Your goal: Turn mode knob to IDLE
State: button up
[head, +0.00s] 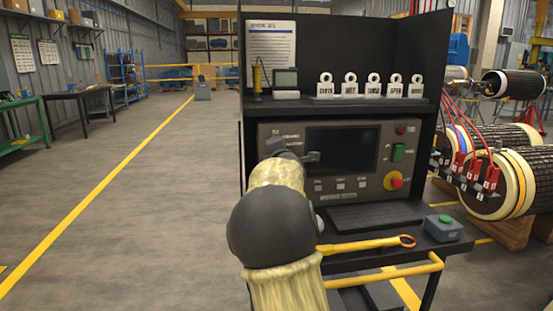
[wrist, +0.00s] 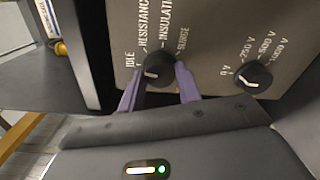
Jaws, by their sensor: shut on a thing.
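The black mode knob (wrist: 159,67) sits on the grey console panel in the wrist view, with IDLE, RESISTANCE, INSULATION and SURGE printed around it. Its white mark lies on the left side of the knob, toward the IDLE side; exact alignment is hard to tell. My gripper (wrist: 158,70) has its two purple fingers on either side of the knob, shut on it. In the head view my arm reaches to the left part of the console (head: 345,190) and hides the knob.
A voltage knob (wrist: 252,77) is right of the mode knob. The console also has a dark screen (head: 342,149), a green switch (head: 397,152) and a red stop button (head: 394,180).

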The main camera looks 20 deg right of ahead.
jog(key=shift+a+f+n+b, duration=0.1)
jog(key=shift+n+b, duration=0.45)
jog(key=shift+n, duration=0.25)
jog(key=o, duration=1)
jog(key=p+v, duration=0.1)
jog(key=v, duration=1.6)
jog(key=shift+s, duration=0.15)
